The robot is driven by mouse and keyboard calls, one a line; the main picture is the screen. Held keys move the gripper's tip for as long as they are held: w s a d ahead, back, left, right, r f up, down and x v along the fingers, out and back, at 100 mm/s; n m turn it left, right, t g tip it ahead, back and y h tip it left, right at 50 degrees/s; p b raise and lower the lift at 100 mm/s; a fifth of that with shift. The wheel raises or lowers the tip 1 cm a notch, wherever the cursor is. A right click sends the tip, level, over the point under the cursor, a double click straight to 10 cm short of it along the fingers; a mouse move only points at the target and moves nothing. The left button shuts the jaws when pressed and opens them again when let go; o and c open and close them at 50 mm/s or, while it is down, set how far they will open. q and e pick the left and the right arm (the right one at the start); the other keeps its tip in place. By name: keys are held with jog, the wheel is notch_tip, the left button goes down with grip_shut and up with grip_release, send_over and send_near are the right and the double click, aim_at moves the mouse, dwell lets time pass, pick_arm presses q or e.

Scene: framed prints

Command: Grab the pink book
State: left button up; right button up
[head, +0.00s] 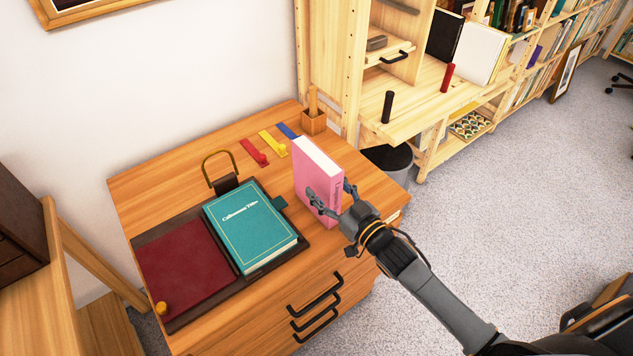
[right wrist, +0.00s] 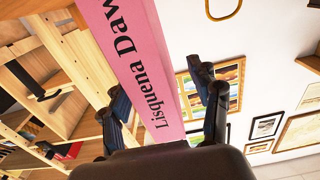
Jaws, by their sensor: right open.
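The pink book (head: 317,178) stands upright on the wooden cabinet top, near its right edge. My right gripper (head: 332,199) is open at the book's spine, with one finger along the front cover and the other on the far side. In the right wrist view the pink spine (right wrist: 142,65) with black lettering runs between the two open fingers (right wrist: 162,105). I cannot tell whether the fingers touch the covers. My left gripper is not in view.
A teal book (head: 250,225) and a dark red pad (head: 185,262) lie on a dark mat left of the pink book. A wooden pen cup (head: 314,122) stands behind it. Shelves (head: 430,100) stand at the back right. Open carpet (head: 530,200) lies to the right.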

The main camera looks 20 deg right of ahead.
jog(key=x, duration=0.5)
jog(key=shift+w+d+f+p, duration=0.15)
jog(key=shift+w+d+p, duration=0.1)
jog(key=shift+p, duration=0.1)
jog(key=shift+s, duration=0.1)
jog(key=shift+c, duration=0.2)
grip_shut()
